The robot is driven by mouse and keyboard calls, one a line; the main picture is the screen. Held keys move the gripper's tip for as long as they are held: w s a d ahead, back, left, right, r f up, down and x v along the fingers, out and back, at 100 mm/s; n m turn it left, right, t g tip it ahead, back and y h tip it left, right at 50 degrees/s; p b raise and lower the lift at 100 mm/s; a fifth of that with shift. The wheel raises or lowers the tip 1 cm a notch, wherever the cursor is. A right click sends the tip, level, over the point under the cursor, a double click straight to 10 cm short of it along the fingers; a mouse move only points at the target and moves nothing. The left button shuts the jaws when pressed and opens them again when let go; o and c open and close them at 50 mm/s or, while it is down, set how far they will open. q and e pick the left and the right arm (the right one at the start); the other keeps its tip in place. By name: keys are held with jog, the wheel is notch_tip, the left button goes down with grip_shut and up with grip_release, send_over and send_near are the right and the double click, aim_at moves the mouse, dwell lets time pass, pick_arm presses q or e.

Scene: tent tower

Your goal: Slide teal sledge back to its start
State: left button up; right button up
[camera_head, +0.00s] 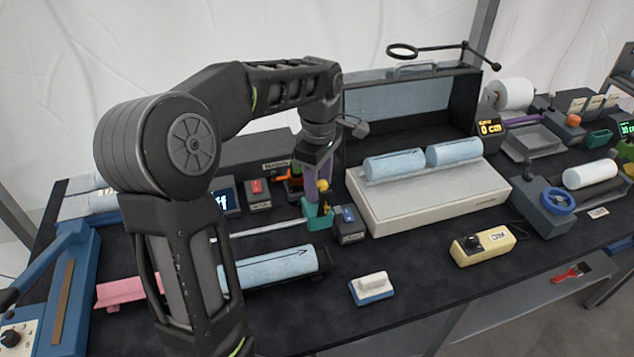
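The teal sledge (318,219) stands at the right end of a thin pale rail (268,230), right beside a small dark box with a blue switch (348,222). A yellow and purple part shows just above the teal body. My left arm comes in from the left and bends down at the wrist. My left gripper (322,188) points down at the top of the sledge, around or just over that upper part. Its fingers are small and partly hidden, so I cannot tell whether they grip it. My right gripper is not in view.
A box with a red switch (257,195) stands left of the sledge. A pale platform (430,205) with two blue rolls is to the right. A blue roll (275,268) lies in front of the rail. A white-and-blue block (371,289) and a yellow box (483,245) stand near the front.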

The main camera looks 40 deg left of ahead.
pick_arm(q)
jog(key=shift+s, duration=0.1)
jog(key=shift+r, duration=0.35)
notch_tip(320, 180, up, 4)
jog(key=shift+f+b, duration=0.15)
jog(key=shift+b, duration=0.2)
notch_tip(320, 180, up, 4)
jog(key=shift+f+p, duration=0.25)
jog(key=shift+p, duration=0.65)
jog(key=shift+f, duration=0.1)
